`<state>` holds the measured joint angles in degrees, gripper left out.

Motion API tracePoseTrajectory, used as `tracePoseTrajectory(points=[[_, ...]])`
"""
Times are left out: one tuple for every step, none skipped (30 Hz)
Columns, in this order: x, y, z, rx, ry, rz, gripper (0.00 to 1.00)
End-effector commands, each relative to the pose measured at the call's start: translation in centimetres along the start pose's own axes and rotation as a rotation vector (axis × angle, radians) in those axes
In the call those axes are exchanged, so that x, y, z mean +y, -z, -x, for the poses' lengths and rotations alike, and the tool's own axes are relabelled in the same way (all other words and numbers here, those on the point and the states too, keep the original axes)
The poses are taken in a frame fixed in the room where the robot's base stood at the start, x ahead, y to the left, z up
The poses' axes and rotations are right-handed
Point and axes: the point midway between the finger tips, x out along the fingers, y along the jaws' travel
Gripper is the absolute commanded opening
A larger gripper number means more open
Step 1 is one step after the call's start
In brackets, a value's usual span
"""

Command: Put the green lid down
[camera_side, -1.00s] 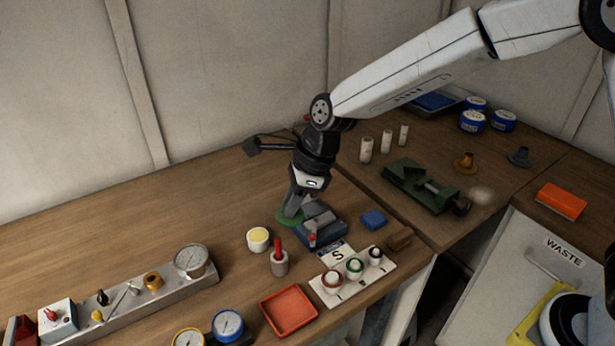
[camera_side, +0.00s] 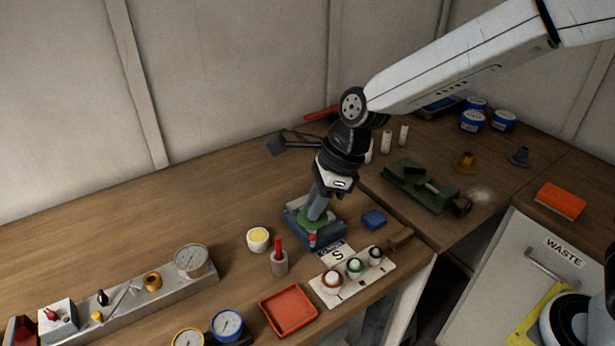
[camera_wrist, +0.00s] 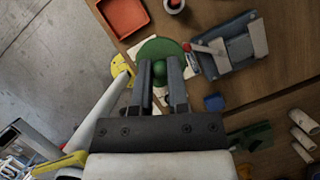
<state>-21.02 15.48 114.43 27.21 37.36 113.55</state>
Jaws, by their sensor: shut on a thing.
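The green lid (camera_side: 312,219) is a flat round disc with a knob. My gripper (camera_side: 316,214) is shut on that knob. In the wrist view, the lid (camera_wrist: 160,46) shows beyond the fingertips (camera_wrist: 160,72), with its green knob between them. In the side view, the lid overlaps the blue-grey device (camera_side: 327,238). In the wrist view it appears to the left of that device (camera_wrist: 240,50). I cannot tell how high the lid is above the bench.
A white rack (camera_side: 345,292) with several small capped vessels stands near the bench's front edge. An orange tray (camera_side: 288,309), a holder with a red-topped tool (camera_side: 280,264), a yellow-filled cup (camera_side: 258,239) and a blue block (camera_side: 374,219) are nearby.

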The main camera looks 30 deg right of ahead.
Motion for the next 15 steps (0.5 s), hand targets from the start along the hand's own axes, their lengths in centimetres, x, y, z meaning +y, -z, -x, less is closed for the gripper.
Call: tracePoseTrajectory(points=[[-0.01, -0.01, -0.01, 0.000, 0.000, 0.000, 0.00], [-0.01, -0.01, -0.01, 0.000, 0.000, 0.000, 0.00], [-0.01, -0.01, -0.01, 0.000, 0.000, 0.000, 0.00], [-0.01, -0.02, -0.01, 0.000, 0.000, 0.000, 0.00], [-0.02, -0.02, -0.01, 0.000, 0.000, 0.000, 0.00], [-0.01, -0.02, -0.02, 0.000, 0.000, 0.001, 0.00], [0.01, -0.02, -0.03, 0.000, -0.001, 0.002, 0.00], [0.03, -0.03, -0.05, 0.001, -0.002, 0.005, 0.00], [0.09, -0.05, -0.08, 0.001, -0.004, 0.011, 0.00], [0.14, -0.06, -0.12, 0.002, -0.007, 0.017, 0.00], [0.22, -0.09, -0.18, 0.003, -0.010, 0.025, 0.00], [0.35, -0.12, -0.26, 0.005, -0.016, 0.037, 0.00], [0.48, -0.15, -0.35, 0.006, -0.021, 0.051, 0.00], [0.63, -0.19, -0.44, 0.008, -0.027, 0.065, 0.00], [0.85, -0.26, -0.57, 0.010, -0.036, 0.089, 0.00]])
